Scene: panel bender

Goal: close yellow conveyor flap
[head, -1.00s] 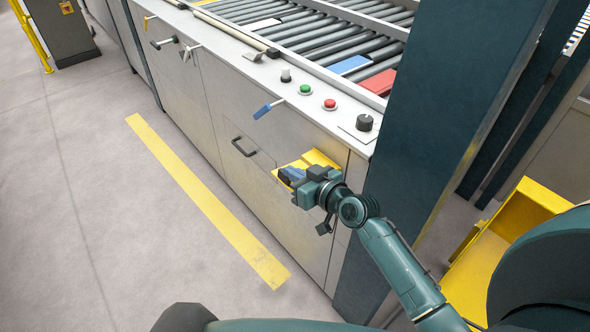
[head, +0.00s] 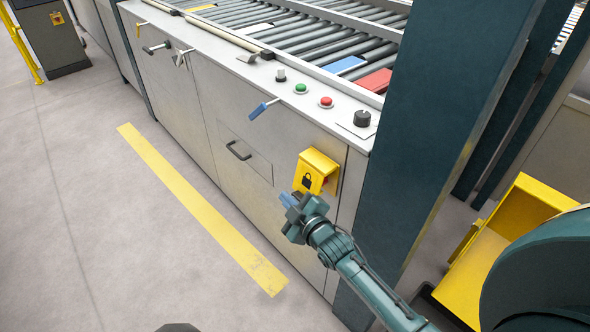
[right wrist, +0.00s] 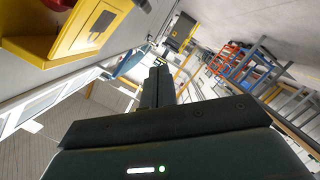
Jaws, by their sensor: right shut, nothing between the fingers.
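My right gripper (head: 287,199) is shut and empty, just below and left of the flap. Its closed fingers (right wrist: 158,85) show apart from the flap in the wrist view. My left gripper is not in view.
A black handle (head: 238,151) and a blue-gripped lever (head: 262,109) are on the cabinet left of the flap. Green and red buttons (head: 325,102) and a black knob (head: 362,118) sit on the ledge above. A dark teal post (head: 440,110) stands right. Floor at left is free.

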